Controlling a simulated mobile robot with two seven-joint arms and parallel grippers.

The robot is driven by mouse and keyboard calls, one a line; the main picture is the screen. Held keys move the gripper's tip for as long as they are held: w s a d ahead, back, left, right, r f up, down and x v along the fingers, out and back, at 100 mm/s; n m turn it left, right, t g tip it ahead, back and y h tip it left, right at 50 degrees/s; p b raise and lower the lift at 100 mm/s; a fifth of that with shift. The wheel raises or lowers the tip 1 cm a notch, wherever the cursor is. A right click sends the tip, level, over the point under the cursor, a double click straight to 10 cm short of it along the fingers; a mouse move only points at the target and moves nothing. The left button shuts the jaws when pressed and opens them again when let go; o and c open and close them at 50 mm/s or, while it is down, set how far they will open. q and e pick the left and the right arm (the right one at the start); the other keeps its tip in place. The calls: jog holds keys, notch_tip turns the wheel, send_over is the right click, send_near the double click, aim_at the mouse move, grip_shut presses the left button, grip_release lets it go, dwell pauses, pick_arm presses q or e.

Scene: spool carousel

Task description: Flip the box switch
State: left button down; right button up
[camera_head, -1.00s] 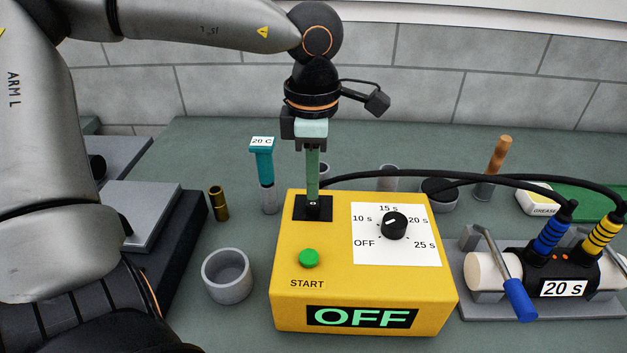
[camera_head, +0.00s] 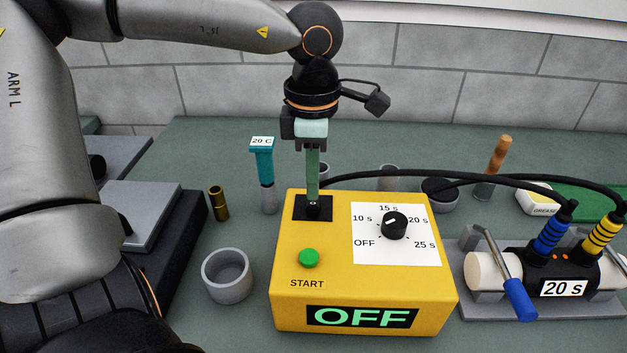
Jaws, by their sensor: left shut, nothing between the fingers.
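A yellow box (camera_head: 290,285) stands on the bench with a green START button (camera_head: 309,258), a black dial (camera_head: 394,225) on a white label, and a display (camera_head: 362,317) reading OFF. The dial's white mark points to the upper left or to the right; I cannot tell which. A black switch (camera_head: 314,208) sits in a dark square plate at the box's top left. My left gripper (camera_head: 313,190) points straight down at it, shut and empty, its fingertips at the switch. The fingers partly hide the switch, so its tilt and any contact are unclear. My right gripper is not in view.
A black clamp (camera_head: 560,264) labelled 20 s holds a white pipe at the right, with two cables arching behind the box. A grey cup (camera_head: 227,275), a brass cylinder (camera_head: 219,204) and a teal tool (camera_head: 262,165) stand left of the box.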

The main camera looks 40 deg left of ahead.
aim_at(313, 204)
pick_arm(q)
jog(key=shift+f+b, duration=0.95)
jog(key=shift+f, duration=0.05)
dwell(0.3)
jog(key=shift+r+p, duration=2.55)
jog(key=shift+r, duration=1.05)
